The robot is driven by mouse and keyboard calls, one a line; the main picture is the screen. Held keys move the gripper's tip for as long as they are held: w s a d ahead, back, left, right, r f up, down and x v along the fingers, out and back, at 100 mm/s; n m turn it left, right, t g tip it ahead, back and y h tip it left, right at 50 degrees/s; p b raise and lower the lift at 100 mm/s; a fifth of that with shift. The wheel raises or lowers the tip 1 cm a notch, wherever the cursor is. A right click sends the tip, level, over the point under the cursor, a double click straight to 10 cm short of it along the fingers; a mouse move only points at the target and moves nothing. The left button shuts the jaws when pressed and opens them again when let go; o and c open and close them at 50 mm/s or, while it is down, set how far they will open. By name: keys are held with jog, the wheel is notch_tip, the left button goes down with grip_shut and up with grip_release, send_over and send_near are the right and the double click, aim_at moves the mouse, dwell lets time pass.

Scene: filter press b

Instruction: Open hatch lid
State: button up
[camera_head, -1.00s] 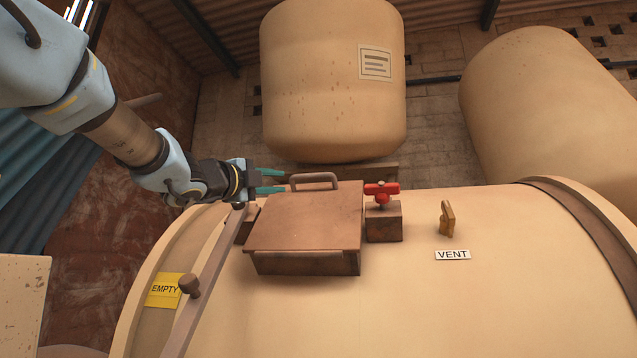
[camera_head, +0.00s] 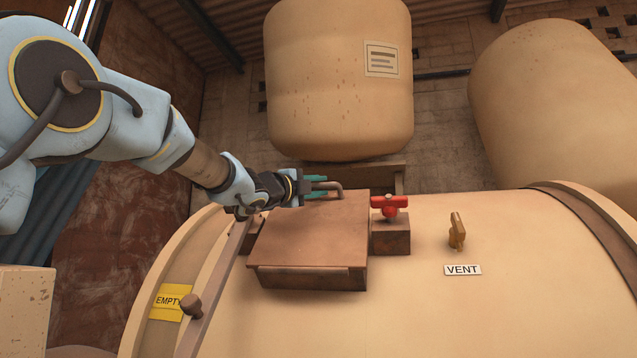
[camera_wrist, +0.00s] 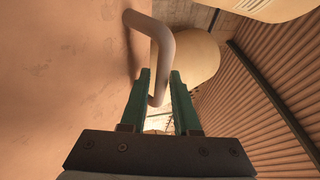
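The hatch lid (camera_head: 312,235) is a flat brown plate lying shut on its box-shaped hatch on top of the cream tank. A bent bar handle (camera_head: 338,188) stands at the lid's far edge. My gripper (camera_head: 322,186) is at the left end of this handle, with its green fingers open. In the wrist view the handle (camera_wrist: 158,50) runs between the open fingers (camera_wrist: 160,85), its bent end lying between the tips. A gap shows beside the right finger; contact with the left finger is unclear. The lid surface (camera_wrist: 60,70) fills the left of that view.
A red valve handle (camera_head: 389,203) on a brown block stands just right of the lid. A yellow-brown lever (camera_head: 456,230) stands above the VENT label (camera_head: 462,270). A long lever bar with a knob (camera_head: 191,305) runs left of the hatch. Large tanks (camera_head: 340,85) stand behind.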

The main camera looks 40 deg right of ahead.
jog(key=shift+c, duration=0.4)
grip_shut()
dwell(1.0)
